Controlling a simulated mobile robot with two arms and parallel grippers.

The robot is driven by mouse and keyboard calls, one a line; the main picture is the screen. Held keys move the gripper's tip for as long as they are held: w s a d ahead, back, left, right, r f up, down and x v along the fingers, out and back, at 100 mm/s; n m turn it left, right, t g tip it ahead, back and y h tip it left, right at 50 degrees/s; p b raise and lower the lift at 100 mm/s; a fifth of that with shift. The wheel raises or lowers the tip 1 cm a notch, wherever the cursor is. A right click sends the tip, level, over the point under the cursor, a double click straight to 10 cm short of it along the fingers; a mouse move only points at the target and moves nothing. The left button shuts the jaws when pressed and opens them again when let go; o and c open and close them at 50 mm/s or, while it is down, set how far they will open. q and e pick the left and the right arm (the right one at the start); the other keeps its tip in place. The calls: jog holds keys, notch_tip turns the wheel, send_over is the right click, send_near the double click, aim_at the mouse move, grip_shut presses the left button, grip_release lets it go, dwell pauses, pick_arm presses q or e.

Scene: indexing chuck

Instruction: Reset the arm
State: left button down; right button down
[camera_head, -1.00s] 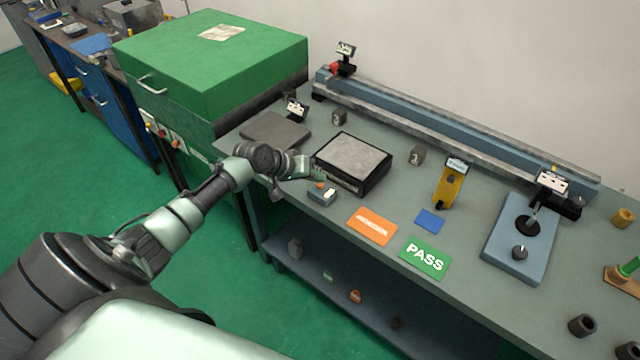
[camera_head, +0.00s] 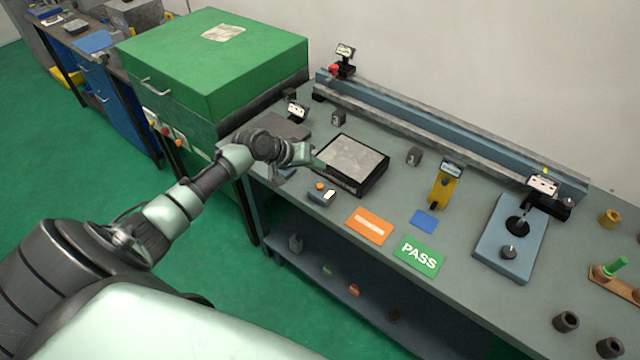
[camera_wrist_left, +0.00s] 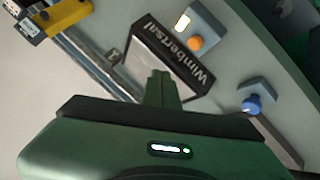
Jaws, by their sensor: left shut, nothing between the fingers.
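My left arm reaches in from the left in the head view. Its gripper (camera_head: 318,163) is at the left edge of the black box with a grey top (camera_head: 352,163), above the bench. In the left wrist view the gripper (camera_wrist_left: 160,88) is shut and empty. Its fingers overlap the box (camera_wrist_left: 172,55), whose dark side carries white lettering. I cannot tell whether they touch it. My right gripper is not in view.
A small button box (camera_head: 321,195) sits in front of the black box. Orange (camera_head: 369,226) and green PASS (camera_head: 419,255) cards lie to the right. A yellow stand (camera_head: 444,187) and a blue plate fixture (camera_head: 497,252) are further right. A rail (camera_head: 440,125) runs along the back.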

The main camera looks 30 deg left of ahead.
pick_arm(q)
jog(key=shift+d+f, duration=0.1)
jog(key=s+d+f+m+g, duration=0.2)
jog(key=s+d+f+m, duration=0.15)
jog(key=s+d, duration=0.4)
jog(key=s+d+f+m+g, duration=0.1)
jog(key=s+d+f+m, duration=0.1)
jog(key=s+d+f, duration=0.4)
jog(key=s+d+r+g+y, duration=0.15)
jog(key=s+r, duration=0.25)
jog(key=s, duration=0.6)
jog(key=s+d+r+y, duration=0.2)
jog(key=s+d+r, duration=0.15)
jog(key=s, duration=0.55)
jog(key=s+a+f+m+g+b, duration=0.2)
jog(key=f+b, duration=0.6)
jog(key=f, duration=2.7)
jog(key=s+a+f+b, duration=0.2)
jog(key=s+f+b, duration=0.3)
jog(key=s+f, duration=1.2)
notch_tip(320, 180, down, 3)
jog(key=shift+f+n+g+b, duration=0.1)
jog(key=shift+n+g+b, duration=0.25)
jog(key=shift+g, duration=0.1)
